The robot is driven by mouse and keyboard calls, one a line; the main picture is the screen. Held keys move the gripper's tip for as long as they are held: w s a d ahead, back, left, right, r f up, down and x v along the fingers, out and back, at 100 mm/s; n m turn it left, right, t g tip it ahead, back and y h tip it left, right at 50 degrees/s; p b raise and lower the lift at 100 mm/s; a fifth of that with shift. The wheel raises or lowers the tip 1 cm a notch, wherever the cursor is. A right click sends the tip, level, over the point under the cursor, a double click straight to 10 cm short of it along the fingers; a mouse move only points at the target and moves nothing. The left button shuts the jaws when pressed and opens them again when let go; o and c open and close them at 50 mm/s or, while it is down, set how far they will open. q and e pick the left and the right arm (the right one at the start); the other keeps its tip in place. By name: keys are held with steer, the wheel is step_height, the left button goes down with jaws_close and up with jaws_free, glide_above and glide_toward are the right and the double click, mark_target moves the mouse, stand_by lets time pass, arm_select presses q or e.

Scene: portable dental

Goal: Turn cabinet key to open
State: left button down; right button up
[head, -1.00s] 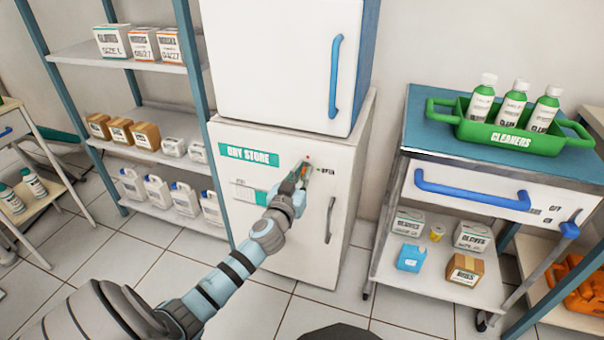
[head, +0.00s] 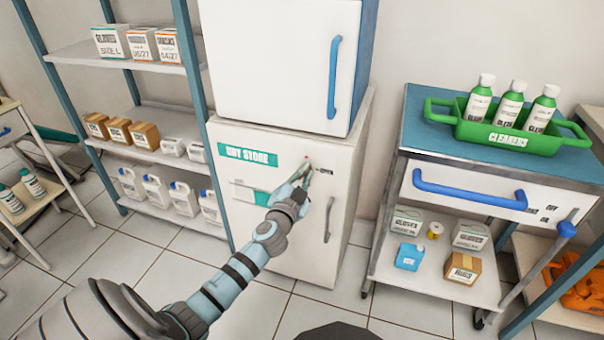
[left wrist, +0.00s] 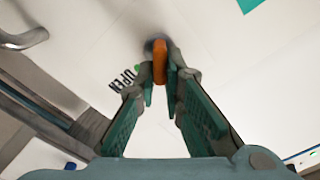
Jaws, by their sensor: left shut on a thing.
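The cabinet is the lower white unit labelled "DRY STORE" (head: 252,157), its door (head: 305,258) closed. My left gripper (head: 308,169) is at the upper right of its front, beside the small OPEN mark (head: 325,172). In the left wrist view the orange key (left wrist: 159,62) stands at a round lock, between the tips of my left gripper (left wrist: 161,78). The fingers are shut on the key, seen nearly edge-on. The OPEN lettering (left wrist: 123,79) lies left of the key there. In the head view my fingers mostly hide the key. My right gripper is not in view.
A grey door handle (head: 329,220) is just below right of the gripper. A white upper cabinet with a blue handle (head: 335,77) stands above. A shelf rack (head: 150,102) is left; a trolley with a green cleaners tray (head: 470,132) is right. The floor in front is clear.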

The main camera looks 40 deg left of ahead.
arm_select(q)
steer(key=m, duration=0.3)
steer(key=shift+d+f+m, duration=0.15)
steer(key=shift+m, duration=0.15)
steer(key=m, duration=0.3)
steer(key=m+p, duration=0.1)
steer(key=shift+d+f+m, duration=0.1)
steer(key=shift+f+m, duration=0.15)
steer(key=shift+m, duration=0.15)
steer(key=shift+f+m, duration=0.1)
steer(key=shift+m, duration=0.7)
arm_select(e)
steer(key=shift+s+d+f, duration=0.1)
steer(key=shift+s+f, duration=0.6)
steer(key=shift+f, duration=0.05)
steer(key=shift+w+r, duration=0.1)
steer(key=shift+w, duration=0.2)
